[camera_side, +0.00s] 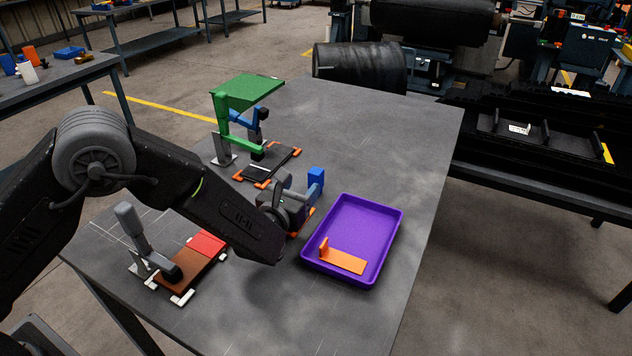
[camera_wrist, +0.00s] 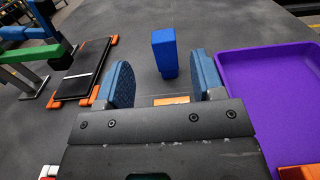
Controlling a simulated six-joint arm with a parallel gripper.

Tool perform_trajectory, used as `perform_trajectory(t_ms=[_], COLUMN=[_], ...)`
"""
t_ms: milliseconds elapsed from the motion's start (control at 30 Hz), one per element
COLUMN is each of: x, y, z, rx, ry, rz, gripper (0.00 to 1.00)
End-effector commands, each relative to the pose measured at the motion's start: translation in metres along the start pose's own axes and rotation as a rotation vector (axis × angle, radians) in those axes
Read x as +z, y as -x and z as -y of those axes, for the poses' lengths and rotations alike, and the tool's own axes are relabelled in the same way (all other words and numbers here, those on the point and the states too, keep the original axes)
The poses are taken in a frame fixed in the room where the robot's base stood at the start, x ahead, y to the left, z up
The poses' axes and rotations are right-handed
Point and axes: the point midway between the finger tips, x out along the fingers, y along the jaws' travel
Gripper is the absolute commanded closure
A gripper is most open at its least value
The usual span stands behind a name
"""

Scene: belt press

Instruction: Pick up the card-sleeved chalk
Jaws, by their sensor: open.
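A blue upright block (camera_wrist: 164,52) stands ahead of my gripper (camera_wrist: 160,72) in the wrist view, in line with the gap between the fingers. It also shows in the side view (camera_side: 316,177), just beyond my gripper (camera_side: 303,200). I cannot tell for certain that it is the card-sleeved chalk; no other thing clearly reads as chalk. My gripper is open, with its two blue pads apart and nothing visibly held. A small orange and pale piece (camera_wrist: 171,100) shows low between the fingers, mostly hidden by the gripper body.
A purple tray (camera_side: 391,247) with an orange L-shaped piece (camera_side: 343,261) lies right of my gripper. A green-handled clamp fixture (camera_side: 244,96) stands behind it. A brown and red clamp fixture (camera_side: 188,268) is at front left. The table's far right is clear.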

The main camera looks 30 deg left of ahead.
Motion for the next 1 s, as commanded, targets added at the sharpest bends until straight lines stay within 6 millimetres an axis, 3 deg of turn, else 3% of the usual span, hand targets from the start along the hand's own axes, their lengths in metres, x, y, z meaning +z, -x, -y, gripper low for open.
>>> perform_trajectory(t_ms=[133, 433, 700, 1000], x=[0.000, -0.001, -0.002, -0.002], y=[-0.026, -0.047, -0.081, -0.092], z=[-0.001, 0.000, 0.003, 0.003], rx=[0.002, 0.001, 0.002, 0.001], ry=[0.001, -0.001, 0.000, -0.002], rz=[0.000, -0.001, -0.001, -0.003], gripper=[0.38, 0.38, 0.38, 0.38])
